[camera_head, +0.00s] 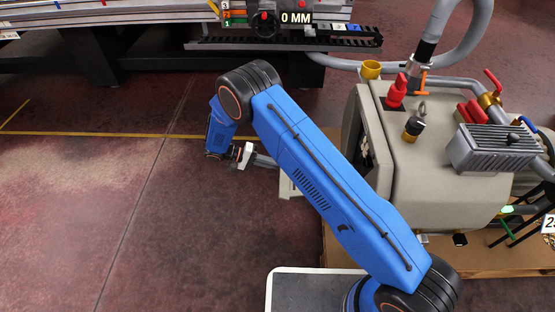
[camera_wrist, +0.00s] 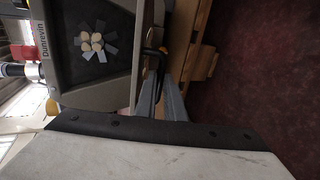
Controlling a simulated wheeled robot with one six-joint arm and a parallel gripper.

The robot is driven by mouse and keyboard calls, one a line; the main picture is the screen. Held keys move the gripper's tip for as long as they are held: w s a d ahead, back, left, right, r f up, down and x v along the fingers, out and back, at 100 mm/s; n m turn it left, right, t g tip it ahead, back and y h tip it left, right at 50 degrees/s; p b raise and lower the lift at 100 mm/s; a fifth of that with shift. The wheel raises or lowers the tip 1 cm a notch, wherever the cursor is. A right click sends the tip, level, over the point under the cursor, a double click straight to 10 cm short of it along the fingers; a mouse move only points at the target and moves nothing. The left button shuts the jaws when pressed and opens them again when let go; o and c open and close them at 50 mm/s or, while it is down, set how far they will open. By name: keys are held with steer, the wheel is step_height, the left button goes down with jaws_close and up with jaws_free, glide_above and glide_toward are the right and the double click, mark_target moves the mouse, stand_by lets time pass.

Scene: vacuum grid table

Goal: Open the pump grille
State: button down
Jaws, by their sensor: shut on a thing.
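The pump (camera_head: 440,135) is a beige rounded unit at the right of the head view. In the wrist view its front shows a dark panel (camera_wrist: 80,72) in a pale frame, with the name Dunrevin and a fan. A pale panel piece (camera_head: 289,187), which looks like part of the grille, stands out left of the pump, partly behind my arm. My gripper (camera_head: 272,162) reaches toward it from the left.
A wooden pallet (camera_head: 480,260) lies under the pump. Hoses, red valves and a grey ribbed box (camera_head: 492,147) crowd its top and right side. A long machine table (camera_head: 130,14) runs along the back. The red floor (camera_head: 80,220) at left is clear.

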steer(key=shift+a+f, duration=0.15)
steer(key=shift+f, duration=0.6)
steer(key=shift+a+f, duration=0.15)
steer(key=shift+f, duration=0.6)
steer(key=c, duration=1.8)
jaws_free()
steer(key=shift+c, duration=0.2)
steer(key=v, duration=1.7)
steer(key=shift+a, duration=0.2)
